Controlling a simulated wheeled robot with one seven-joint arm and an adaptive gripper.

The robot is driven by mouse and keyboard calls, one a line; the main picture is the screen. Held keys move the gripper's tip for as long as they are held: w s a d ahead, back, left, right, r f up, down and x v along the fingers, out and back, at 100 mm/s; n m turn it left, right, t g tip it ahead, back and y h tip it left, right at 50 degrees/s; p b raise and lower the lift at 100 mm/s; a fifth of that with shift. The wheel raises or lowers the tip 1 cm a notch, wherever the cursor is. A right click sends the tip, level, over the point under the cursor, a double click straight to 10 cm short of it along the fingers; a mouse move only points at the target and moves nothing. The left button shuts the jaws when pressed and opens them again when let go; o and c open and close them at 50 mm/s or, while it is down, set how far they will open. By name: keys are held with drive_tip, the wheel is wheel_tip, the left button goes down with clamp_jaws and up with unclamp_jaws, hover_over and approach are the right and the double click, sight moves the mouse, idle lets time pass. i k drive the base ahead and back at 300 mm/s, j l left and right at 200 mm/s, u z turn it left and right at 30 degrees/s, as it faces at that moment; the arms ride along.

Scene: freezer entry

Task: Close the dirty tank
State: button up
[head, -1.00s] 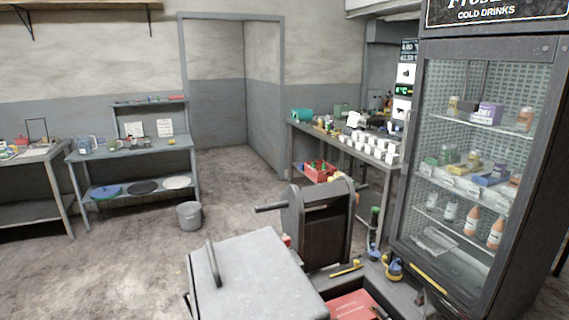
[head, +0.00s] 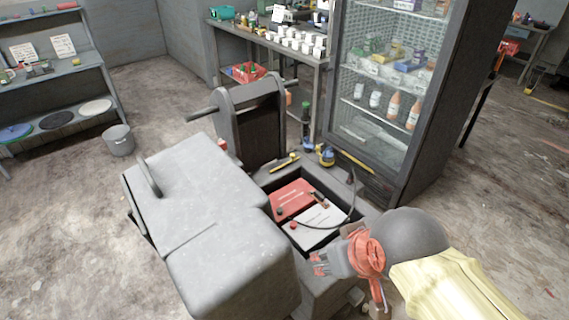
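A grey floor machine stands in the lower middle of the head view. No readable label tells which part is the dirty tank. My gripper (head: 317,264) is at the lower middle, just right of the grey cover and below the white panel. It appears empty, but its fingers are too small to show their opening.
The machine's upright rear housing with a push bar (head: 252,118) stands behind the bay. A glass-door drinks fridge (head: 388,90) stands close at right. A grey bucket (head: 119,140) is on the floor at left. Floor is free at left and far right.

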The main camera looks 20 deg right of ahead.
sight(219, 242)
drive_tip(key=k+j, duration=0.1)
drive_tip(key=j, duration=0.6)
drive_tip(key=j+z, duration=0.3)
drive_tip(key=j, duration=1.7)
drive_tip(key=i+j+z, duration=0.15)
drive_tip(key=i+j, duration=0.4)
drive_tip(key=i, duration=0.15)
